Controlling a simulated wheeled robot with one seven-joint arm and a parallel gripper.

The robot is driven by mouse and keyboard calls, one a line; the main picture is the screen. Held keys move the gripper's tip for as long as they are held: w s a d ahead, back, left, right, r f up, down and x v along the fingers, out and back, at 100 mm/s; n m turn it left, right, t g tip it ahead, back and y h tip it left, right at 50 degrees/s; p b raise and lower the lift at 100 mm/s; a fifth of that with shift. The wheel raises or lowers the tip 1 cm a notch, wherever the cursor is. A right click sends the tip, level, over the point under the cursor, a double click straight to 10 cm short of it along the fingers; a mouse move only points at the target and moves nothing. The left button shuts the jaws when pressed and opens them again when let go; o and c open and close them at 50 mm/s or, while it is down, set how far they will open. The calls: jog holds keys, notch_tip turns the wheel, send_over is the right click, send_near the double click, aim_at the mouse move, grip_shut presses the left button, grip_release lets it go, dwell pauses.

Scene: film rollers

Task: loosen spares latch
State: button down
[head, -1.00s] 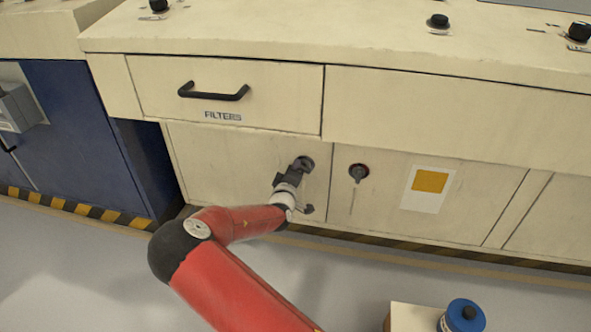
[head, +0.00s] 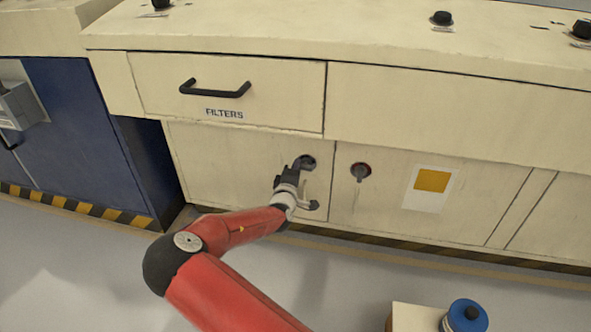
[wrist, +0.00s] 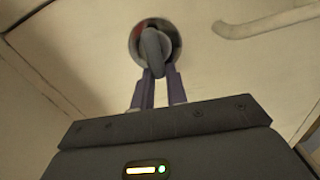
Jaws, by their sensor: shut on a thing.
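A round dark latch (head: 308,161) sits near the upper right corner of the cream lower door (head: 235,155), under the FILTERS drawer. My gripper (head: 301,166) is at this latch, with its fingers shut on the latch's grey handle. In the wrist view the handle (wrist: 152,42) stands out from a round recess with a bit of red at its left edge. The fingers (wrist: 155,78) close on its lower end and hide part of it. I see no label reading spares.
The FILTERS drawer handle (head: 215,89) juts out above. A blue round object (head: 464,315) stands front right. A pale bar (wrist: 270,20) shows in the wrist view.

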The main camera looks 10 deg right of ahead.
jog(key=c, duration=1.4)
grip_release()
jog(key=v, duration=0.7)
jog(key=shift+s+a+p, duration=0.15)
jog(key=shift+s+p, duration=0.2)
